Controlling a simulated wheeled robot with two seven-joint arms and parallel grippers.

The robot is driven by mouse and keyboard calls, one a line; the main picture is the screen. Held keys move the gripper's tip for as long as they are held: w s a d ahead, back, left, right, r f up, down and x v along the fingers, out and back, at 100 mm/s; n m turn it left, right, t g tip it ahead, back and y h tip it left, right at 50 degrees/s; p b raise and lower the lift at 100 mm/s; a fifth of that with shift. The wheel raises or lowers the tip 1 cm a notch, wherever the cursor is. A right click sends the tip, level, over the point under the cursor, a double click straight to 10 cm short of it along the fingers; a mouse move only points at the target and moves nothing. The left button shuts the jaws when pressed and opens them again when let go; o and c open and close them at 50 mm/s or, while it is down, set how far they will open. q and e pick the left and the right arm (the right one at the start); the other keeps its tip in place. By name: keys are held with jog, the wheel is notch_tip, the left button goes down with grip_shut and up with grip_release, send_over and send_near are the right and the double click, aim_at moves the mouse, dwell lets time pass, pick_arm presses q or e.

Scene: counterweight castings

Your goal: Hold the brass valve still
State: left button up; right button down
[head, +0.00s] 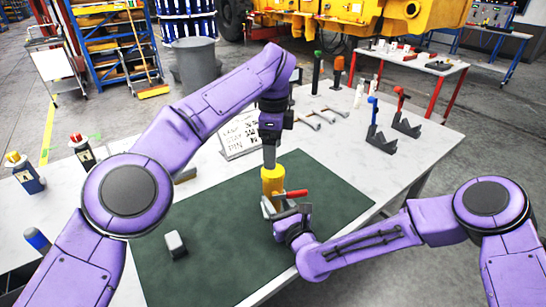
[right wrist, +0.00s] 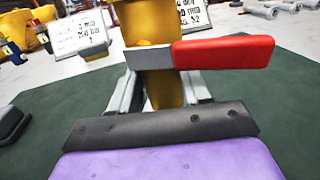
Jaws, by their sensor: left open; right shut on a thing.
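The brass valve (head: 271,183) stands upright at the middle of the green mat, with a red lever (head: 291,194) pointing right. In the right wrist view the valve body (right wrist: 165,88) and its red lever (right wrist: 222,52) fill the upper middle. My right gripper (head: 278,212) is shut on the valve from the front, low on its body. My left gripper (head: 270,143) is open and points down directly above the valve. A grey upright piece shows between it and the valve top; I cannot tell whether they touch.
A green mat (head: 200,255) covers the front of the white table (head: 425,140). Printed sheets (head: 240,137), metal parts (head: 315,116) and dark stands (head: 406,122) lie behind. The mat's right side is clear.

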pick_arm(q)
notch_tip(320, 180, down, 6)
pick_arm(e)
jog(key=shift+r, duration=0.1)
pick_arm(q)
jog(key=c, duration=1.1)
jog(key=m, duration=1.4)
jog(key=shift+w, duration=0.1)
pick_arm(e)
jog(key=shift+a, duration=0.1)
pick_arm(q)
jog(key=m, duration=1.1)
jog(key=shift+m, duration=0.3)
jog(key=o, duration=1.2)
